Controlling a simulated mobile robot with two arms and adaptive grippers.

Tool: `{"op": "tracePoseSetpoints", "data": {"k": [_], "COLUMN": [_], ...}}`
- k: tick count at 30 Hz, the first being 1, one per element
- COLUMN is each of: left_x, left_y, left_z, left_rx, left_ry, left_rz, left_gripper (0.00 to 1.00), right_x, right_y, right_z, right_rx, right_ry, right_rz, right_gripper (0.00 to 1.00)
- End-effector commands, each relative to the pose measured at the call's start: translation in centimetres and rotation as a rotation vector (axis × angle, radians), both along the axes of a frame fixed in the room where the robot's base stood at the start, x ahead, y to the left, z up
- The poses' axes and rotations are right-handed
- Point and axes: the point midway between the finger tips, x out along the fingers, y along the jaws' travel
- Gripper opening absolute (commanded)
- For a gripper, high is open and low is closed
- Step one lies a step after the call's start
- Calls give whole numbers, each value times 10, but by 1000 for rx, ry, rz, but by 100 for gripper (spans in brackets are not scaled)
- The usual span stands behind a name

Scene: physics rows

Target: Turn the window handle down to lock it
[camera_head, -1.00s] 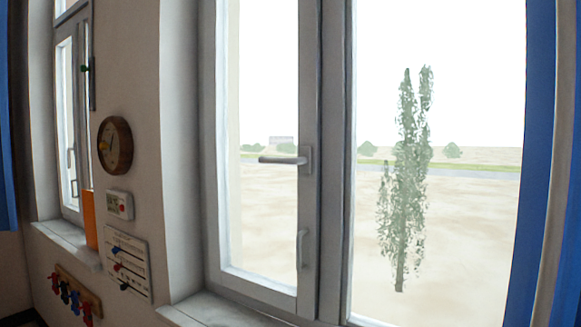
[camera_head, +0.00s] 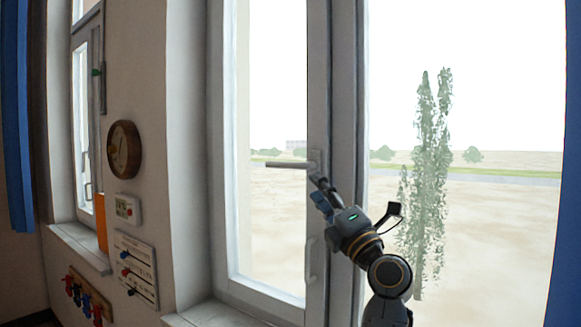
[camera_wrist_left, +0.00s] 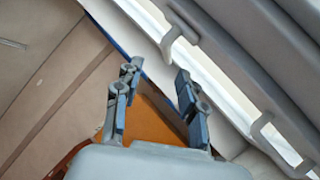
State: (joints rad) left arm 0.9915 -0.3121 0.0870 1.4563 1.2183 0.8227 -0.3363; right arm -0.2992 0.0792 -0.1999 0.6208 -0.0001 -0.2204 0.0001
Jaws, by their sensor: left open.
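The window handle (camera_head: 287,165) is a grey lever on the window frame in the head view. It points level to the left from its base plate. My left gripper (camera_head: 319,190) is just below the base of the handle, at the frame. In the left wrist view its two fingers (camera_wrist_left: 157,72) are spread with nothing between them. A pale handle (camera_wrist_left: 178,38) shows beyond the fingertips there, apart from them. Whether the fingers touch the handle cannot be told from the head view. My right gripper is not in view.
A vertical pull (camera_head: 310,258) sits lower on the same frame. Left on the wall are a round clock (camera_head: 124,150), a thermostat (camera_head: 128,209), a slider panel (camera_head: 136,270) and hooks with coloured figures (camera_head: 86,297). The window sill (camera_head: 215,315) runs below.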

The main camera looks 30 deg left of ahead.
Motion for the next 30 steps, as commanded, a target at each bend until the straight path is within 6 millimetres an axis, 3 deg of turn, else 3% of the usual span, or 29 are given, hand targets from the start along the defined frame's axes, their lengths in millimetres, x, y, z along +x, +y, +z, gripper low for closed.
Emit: {"op": "tracePoseSetpoints", "data": {"k": [1, 4, 11, 30], "left_x": [-1, -2, 0, 43], "left_y": [2, 3, 8, 113], "left_z": [10, 15, 18, 45], "left_rx": [-97, -247, -358, -353], "left_ry": [-20, -26, -17, -18], "left_rz": [5, 17, 25, 27], "left_gripper": [40, 40, 40, 40], "right_x": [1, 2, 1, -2], "right_y": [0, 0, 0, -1], "right_z": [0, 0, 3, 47], "right_rx": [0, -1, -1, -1], "right_ry": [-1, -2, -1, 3], "right_rz": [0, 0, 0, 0], "right_gripper": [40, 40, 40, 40]}}
